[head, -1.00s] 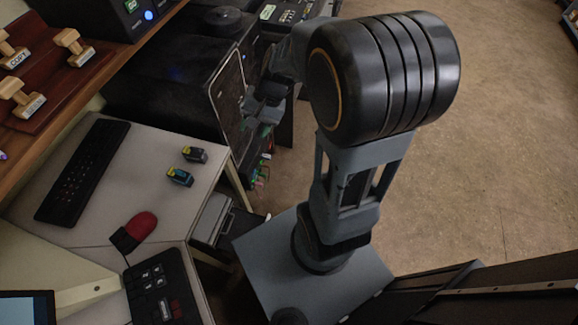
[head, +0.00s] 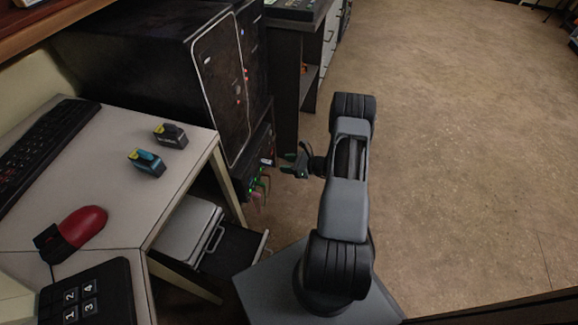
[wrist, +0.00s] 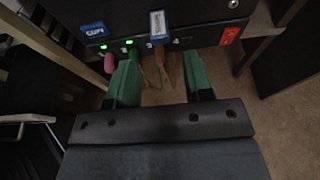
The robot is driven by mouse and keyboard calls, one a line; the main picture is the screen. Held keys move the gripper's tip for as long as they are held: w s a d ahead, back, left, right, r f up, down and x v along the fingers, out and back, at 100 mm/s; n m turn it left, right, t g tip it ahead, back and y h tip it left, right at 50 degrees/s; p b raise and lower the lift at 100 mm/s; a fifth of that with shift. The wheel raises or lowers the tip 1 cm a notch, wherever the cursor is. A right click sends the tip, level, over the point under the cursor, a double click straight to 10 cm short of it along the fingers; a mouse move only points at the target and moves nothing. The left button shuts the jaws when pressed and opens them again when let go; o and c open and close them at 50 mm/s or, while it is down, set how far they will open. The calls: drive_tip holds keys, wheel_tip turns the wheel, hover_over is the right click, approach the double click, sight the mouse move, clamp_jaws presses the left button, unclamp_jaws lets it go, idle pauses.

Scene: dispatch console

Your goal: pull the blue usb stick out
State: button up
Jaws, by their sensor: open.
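In the wrist view, a blue-edged piece with a pale label (wrist: 158,24) stands at the black panel's port row, ahead of the space between my fingers; it looks like the blue usb stick, but I cannot tell for sure. A pink stick (wrist: 110,63) and a green stick (wrist: 136,55) are to its left. Thin brownish strips hang below the row. My gripper (wrist: 160,62) is open, its green fingers apart with nothing clearly between them. In the head view, my gripper (head: 287,165) is just right of the black cabinet's port strip, where small coloured sticks (head: 256,184) show.
The black cabinet (head: 150,70) stands beside a pale desk (head: 110,140) with a keyboard (head: 35,145), a red mouse (head: 78,230) and two small yellow-marked blocks (head: 147,161). A red tag (wrist: 231,34) is on the panel's right. Open floor (head: 460,130) lies right of my arm.

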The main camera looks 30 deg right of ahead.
sight(272, 163)
drive_tip(key=b+x, duration=0.1)
drive_tip(key=x, duration=0.4)
drive_tip(key=shift+w+a+f+b, duration=0.2)
drive_tip(key=shift+a+b, duration=0.05)
drive_tip(key=shift+b, duration=0.1)
drive_tip(key=shift+b+x, duration=0.6)
drive_tip(key=shift+x, duration=0.85)
drive_tip(key=shift+r, duration=0.1)
clamp_jaws()
drive_tip(key=shift+s+d, duration=0.85)
drive_tip(key=shift+s, duration=0.05)
drive_tip(key=shift+s+d, duration=1.45)
drive_tip(key=shift+s, duration=0.1)
drive_tip(key=shift+r+p, duration=0.1)
drive_tip(key=shift+p, duration=0.2)
